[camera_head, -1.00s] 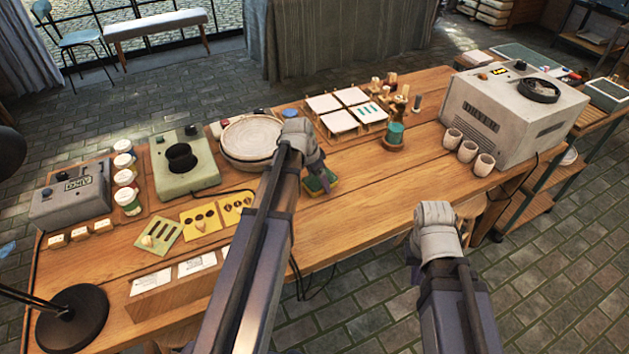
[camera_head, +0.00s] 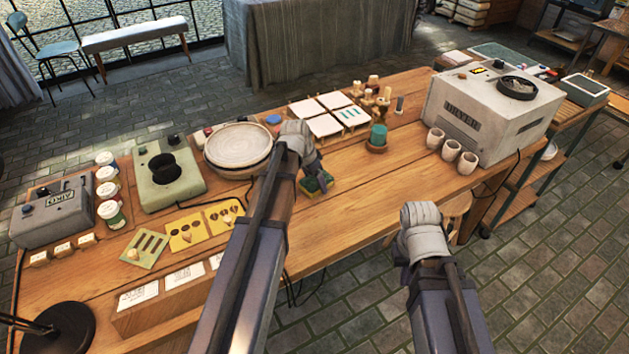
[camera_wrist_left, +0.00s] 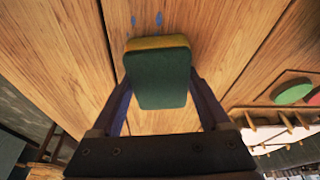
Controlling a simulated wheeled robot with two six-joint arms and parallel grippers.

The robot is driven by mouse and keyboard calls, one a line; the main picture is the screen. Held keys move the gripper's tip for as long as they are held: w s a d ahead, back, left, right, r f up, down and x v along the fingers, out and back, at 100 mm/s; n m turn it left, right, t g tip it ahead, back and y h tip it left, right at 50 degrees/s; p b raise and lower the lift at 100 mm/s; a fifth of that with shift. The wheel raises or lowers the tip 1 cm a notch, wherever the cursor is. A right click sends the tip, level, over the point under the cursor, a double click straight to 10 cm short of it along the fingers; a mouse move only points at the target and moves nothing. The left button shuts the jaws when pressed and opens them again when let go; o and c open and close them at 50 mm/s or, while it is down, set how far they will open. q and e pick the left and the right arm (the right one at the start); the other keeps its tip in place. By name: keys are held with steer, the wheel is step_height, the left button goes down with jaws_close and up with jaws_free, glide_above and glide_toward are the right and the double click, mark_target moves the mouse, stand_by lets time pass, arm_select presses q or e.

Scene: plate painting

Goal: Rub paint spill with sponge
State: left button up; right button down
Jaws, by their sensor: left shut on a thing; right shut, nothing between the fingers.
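My left gripper (camera_head: 316,172) is shut on a sponge (camera_head: 318,185) with a dark green face and a yellow layer, low over the front middle of the table. In the left wrist view the sponge (camera_wrist_left: 157,78) sits between the fingers of my left gripper (camera_wrist_left: 158,88). Small blue paint spots (camera_wrist_left: 158,18) lie on the wood just past the sponge's yellow edge, apart from it in the picture. I cannot tell whether the sponge touches the wood. The spots cannot be made out in the head view. My right arm is in front of the table, its fingers hidden.
A round pale wheel or dish (camera_head: 238,146) stands left of the sponge. A teal cup (camera_head: 378,135) on a saucer and white tiles (camera_head: 325,126) stand behind and right. The dryer (camera_head: 490,110) and pale cups (camera_head: 450,150) are farther right. The front-right tabletop (camera_head: 400,185) is clear.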

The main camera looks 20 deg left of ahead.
mark_target(303, 185)
arm_select(q)
steer(key=shift+s+a+f, duration=0.15)
steer(key=shift+s+a, duration=1.15)
steer(key=shift+s, duration=0.3)
steer(key=shift+s+a, duration=1.2)
steer(key=shift+s, duration=0.15)
steer(key=shift+w+r, duration=0.1)
steer(key=shift+r, duration=0.1)
steer(key=shift+r+p, duration=0.2)
steer(key=shift+p, duration=0.1)
step_height(303, 185, up, 6)
steer(key=p, duration=0.5)
steer(key=shift+w+d+f, duration=0.1)
steer(key=shift+f, duration=0.15)
steer(key=shift+r+p, duration=0.1)
steer(key=shift+p, duration=0.2)
step_height(303, 185, up, 3)
steer(key=p, duration=0.3)
